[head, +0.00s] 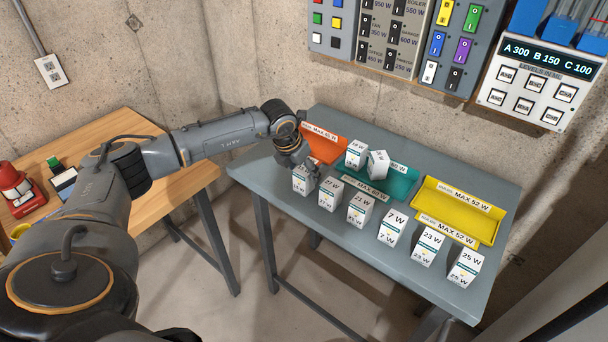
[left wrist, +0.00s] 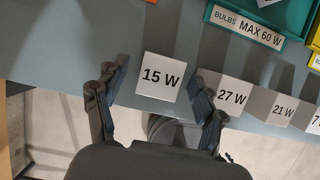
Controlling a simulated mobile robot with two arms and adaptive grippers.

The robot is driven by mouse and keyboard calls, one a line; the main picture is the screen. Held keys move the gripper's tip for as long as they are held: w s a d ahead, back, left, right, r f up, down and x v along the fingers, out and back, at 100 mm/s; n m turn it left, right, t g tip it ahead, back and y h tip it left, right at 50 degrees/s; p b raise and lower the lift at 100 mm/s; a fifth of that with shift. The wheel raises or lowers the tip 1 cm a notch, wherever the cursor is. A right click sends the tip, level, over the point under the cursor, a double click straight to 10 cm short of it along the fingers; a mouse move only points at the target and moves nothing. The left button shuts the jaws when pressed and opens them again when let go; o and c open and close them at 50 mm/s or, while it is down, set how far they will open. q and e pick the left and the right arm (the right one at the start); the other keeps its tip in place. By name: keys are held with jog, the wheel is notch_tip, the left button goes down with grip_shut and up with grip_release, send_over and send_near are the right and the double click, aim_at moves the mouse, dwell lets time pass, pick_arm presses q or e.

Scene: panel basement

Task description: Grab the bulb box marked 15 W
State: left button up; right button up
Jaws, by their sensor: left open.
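The bulb box marked 15 W (left wrist: 161,77) is a white box standing on the grey table, its label facing up in the left wrist view. In the head view the same box (head: 303,182) is at the left end of the front row, its top partly hidden by my gripper. My left gripper (left wrist: 155,98) is open, with one finger on each side of the 15 W box. In the head view the left gripper (head: 297,162) is right over the box. I cannot tell whether the fingers touch it. My right gripper is not in view.
The 27 W box (left wrist: 231,94) stands close beside the right finger. More white boxes continue the row. Behind are an orange tray (head: 326,153), a teal tray (head: 405,188) with two boxes at it, and an empty yellow tray (head: 470,226). A wooden table (head: 160,165) is at left.

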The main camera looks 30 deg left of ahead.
pick_arm(q)
jog(key=shift+x, duration=0.8)
jog(key=shift+r, duration=0.1)
jog(key=c, duration=1.2)
jog(key=shift+c, duration=0.2)
